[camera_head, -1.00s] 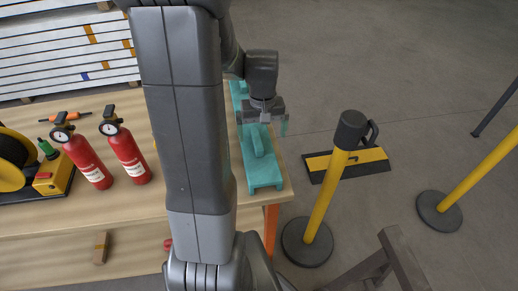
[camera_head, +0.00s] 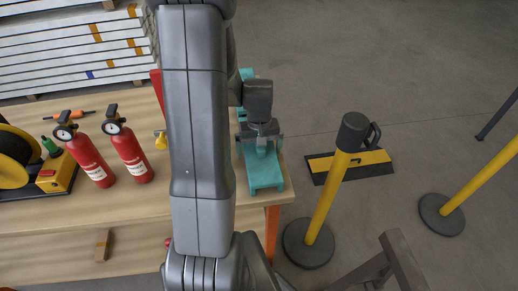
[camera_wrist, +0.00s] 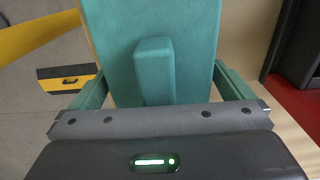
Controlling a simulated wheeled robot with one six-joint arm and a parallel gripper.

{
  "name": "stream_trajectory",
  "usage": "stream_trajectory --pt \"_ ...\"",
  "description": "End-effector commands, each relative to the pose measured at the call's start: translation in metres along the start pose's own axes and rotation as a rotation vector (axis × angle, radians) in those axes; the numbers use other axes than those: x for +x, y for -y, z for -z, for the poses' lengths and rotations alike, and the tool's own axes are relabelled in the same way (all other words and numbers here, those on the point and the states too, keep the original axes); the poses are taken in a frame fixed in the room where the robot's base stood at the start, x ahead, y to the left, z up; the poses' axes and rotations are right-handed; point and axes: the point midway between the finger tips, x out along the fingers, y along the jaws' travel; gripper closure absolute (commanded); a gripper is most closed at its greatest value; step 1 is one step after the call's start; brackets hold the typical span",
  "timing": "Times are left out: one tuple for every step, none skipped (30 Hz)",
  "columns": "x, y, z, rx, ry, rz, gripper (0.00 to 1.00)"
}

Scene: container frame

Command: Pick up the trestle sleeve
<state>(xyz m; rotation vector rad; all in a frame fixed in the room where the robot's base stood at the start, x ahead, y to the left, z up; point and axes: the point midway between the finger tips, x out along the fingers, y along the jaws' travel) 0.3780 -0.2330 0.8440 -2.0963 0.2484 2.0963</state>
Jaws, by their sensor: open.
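The trestle sleeve looks to be the long teal piece (camera_head: 266,180) lying along the right end of the wooden bench, with a raised rib on top. My gripper (camera_head: 260,142) is over its near half, and my arm hides part of it. In the wrist view the sleeve (camera_wrist: 112,45) fills the middle, with its upright rib (camera_wrist: 153,70) between the two teal fingers of my gripper (camera_wrist: 160,88). The fingers are spread wide, one towards each side of the sleeve, and grip nothing. Whether they touch its sides I cannot tell.
Two red fire extinguishers (camera_head: 128,153) and a yellow-and-black reel (camera_head: 20,160) stand on the bench (camera_head: 120,208) to the left. A yellow post (camera_head: 326,200) stands on the floor close to the bench's right end. A striped black-and-yellow floor piece (camera_head: 372,164) lies beyond it.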

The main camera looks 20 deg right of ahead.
Motion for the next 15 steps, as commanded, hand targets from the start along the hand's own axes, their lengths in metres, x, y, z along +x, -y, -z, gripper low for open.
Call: stream_trajectory --pt "-0.0001 0.0000 0.0000 0.000 0.000 0.000 0.00" --pt "-0.0001 0.0000 0.0000 0.000 0.000 0.000 0.06" --pt "-0.0001 0.0000 0.0000 0.000 0.000 0.000 0.14" --pt "-0.0002 0.0000 0.0000 0.000 0.000 0.000 0.20" --pt "-0.0002 0.0000 0.0000 0.000 0.000 0.000 0.26" --pt "-0.0002 0.0000 0.0000 0.000 0.000 0.000 0.33" --pt "-0.0002 0.0000 0.0001 0.000 0.000 0.000 0.38" --pt "-0.0003 0.0000 0.0001 0.000 0.000 0.000 0.38" --pt "-0.0003 0.0000 0.0001 0.000 0.000 0.000 0.38" --pt "-0.0003 0.0000 0.0001 0.000 0.000 0.000 0.38" --pt "-0.0003 0.0000 0.0001 0.000 0.000 0.000 0.38" --pt "-0.0003 0.0000 0.0001 0.000 0.000 0.000 0.38" --pt "-0.0005 0.0000 0.0001 0.000 0.000 0.000 0.38" --pt "-0.0009 0.0000 0.0002 0.000 -0.001 0.000 0.38" --pt "-0.0021 -0.0001 0.0004 0.000 -0.001 0.000 0.38"
